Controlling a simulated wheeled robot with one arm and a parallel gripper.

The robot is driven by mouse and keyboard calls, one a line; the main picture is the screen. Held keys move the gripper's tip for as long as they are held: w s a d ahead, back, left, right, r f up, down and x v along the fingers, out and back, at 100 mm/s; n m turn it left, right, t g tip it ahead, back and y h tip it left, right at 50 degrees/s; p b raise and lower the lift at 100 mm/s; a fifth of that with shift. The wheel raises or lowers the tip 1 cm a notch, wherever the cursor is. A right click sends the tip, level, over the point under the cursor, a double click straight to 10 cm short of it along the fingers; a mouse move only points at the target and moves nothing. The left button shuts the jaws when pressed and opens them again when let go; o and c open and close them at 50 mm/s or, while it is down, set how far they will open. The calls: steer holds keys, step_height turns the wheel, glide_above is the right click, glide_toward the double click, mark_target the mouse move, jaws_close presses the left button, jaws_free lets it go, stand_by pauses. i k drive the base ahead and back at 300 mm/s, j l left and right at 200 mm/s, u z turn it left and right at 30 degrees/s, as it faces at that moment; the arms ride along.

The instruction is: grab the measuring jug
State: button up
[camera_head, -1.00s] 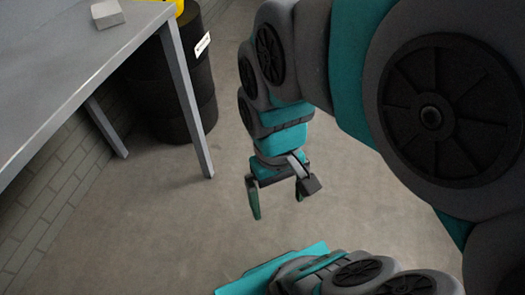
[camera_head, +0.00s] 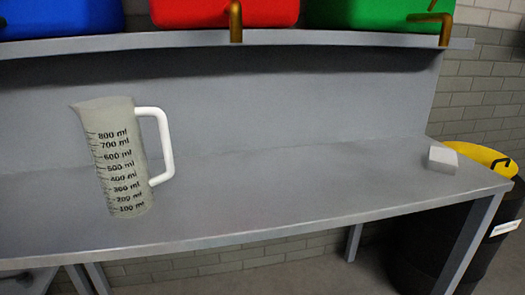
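The measuring jug (camera_head: 120,160) stands upright on the grey workbench (camera_head: 290,190), left of the middle of the head view. It is a translucent pale jug with black millilitre marks up to 800 ml. Its spout points left and its white handle (camera_head: 164,147) is on the right side. Nothing covers the jug. My gripper and arm are outside the head view now, so their place relative to the jug does not show.
A shelf (camera_head: 330,38) above the bench holds a blue container (camera_head: 60,18), a red one (camera_head: 215,12) and a green one (camera_head: 370,14) with brass taps. A small white block (camera_head: 442,159) lies at the bench's right end. A black barrel with a yellow top (camera_head: 480,155) stands beyond it.

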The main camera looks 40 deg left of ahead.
mark_target(110, 126)
steer(key=u, duration=2.5)
